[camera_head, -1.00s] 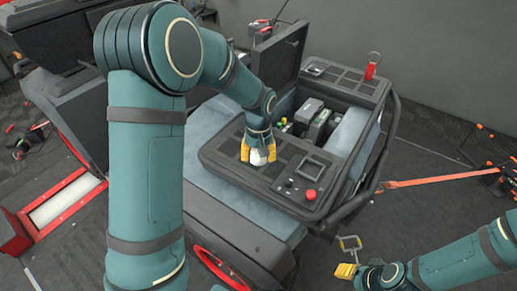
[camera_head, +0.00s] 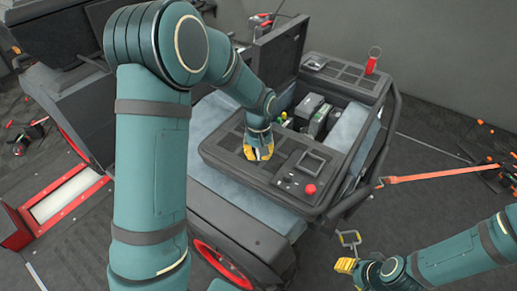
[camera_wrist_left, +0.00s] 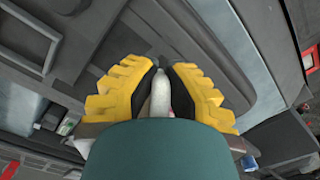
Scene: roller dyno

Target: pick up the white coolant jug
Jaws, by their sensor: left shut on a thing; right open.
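The white coolant jug (camera_wrist_left: 161,95) shows in the left wrist view as a narrow pale strip between the yellow finger pads of my left gripper (camera_wrist_left: 160,92). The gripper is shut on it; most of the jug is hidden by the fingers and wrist. In the head view my left gripper (camera_head: 258,152) points down over the dark slatted panel of the cart, and the jug is hardly visible there. I cannot tell whether the jug touches the panel. My right gripper (camera_head: 346,265) is open and empty above the floor at the lower right.
The cart's dark top panel (camera_head: 222,146) carries a red button (camera_head: 310,189). An open bay with grey boxes (camera_head: 322,121) lies behind it, beside a raised lid (camera_head: 276,50). An orange strap (camera_head: 430,178) stretches right from the cart's tubular rail.

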